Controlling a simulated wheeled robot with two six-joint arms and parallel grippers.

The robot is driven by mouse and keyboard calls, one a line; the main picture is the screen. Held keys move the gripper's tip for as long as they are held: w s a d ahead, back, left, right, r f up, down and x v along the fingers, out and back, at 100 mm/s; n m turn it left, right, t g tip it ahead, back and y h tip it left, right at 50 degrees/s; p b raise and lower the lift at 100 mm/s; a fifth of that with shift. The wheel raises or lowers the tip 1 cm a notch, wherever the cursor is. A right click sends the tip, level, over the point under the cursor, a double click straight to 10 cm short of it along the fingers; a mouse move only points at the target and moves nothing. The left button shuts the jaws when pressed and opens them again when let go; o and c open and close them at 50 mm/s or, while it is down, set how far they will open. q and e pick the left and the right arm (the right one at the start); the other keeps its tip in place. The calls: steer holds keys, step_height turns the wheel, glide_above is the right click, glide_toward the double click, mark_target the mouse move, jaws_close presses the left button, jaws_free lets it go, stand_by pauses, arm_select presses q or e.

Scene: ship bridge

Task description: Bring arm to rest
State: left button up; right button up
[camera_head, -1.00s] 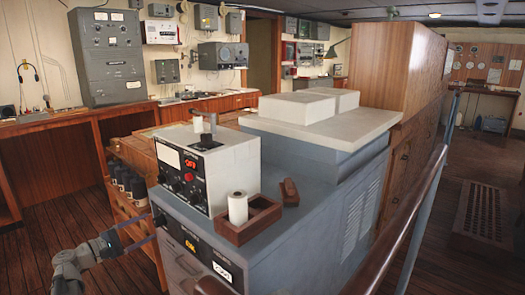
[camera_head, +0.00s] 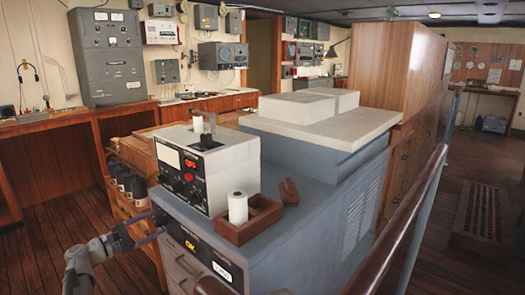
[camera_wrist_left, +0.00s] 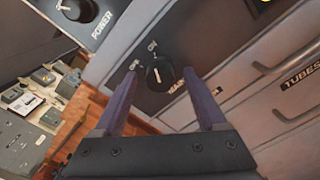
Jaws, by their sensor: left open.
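My left arm comes in at the lower left of the head view. My left gripper (camera_head: 153,228) is open and empty, beside the front of the grey cabinet (camera_head: 258,265). In the left wrist view its two fingers (camera_wrist_left: 163,88) stand apart. A black rotary knob (camera_wrist_left: 160,72) with ON and OFF marks shows between the fingertips on a dark panel. I cannot tell how far the tips are from the panel. My right gripper is not in view.
On the cabinet stand a meter box (camera_head: 212,172), a paper roll (camera_head: 238,207) in a wooden tray (camera_head: 262,218) and a small brown block (camera_head: 289,191). A handrail (camera_head: 405,220) runs along the right. Wooden shelves (camera_head: 135,205) stand behind my left gripper. Floor shows at the left.

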arm_select(q)
steer(key=n, duration=0.8)
steer(key=v, duration=0.6)
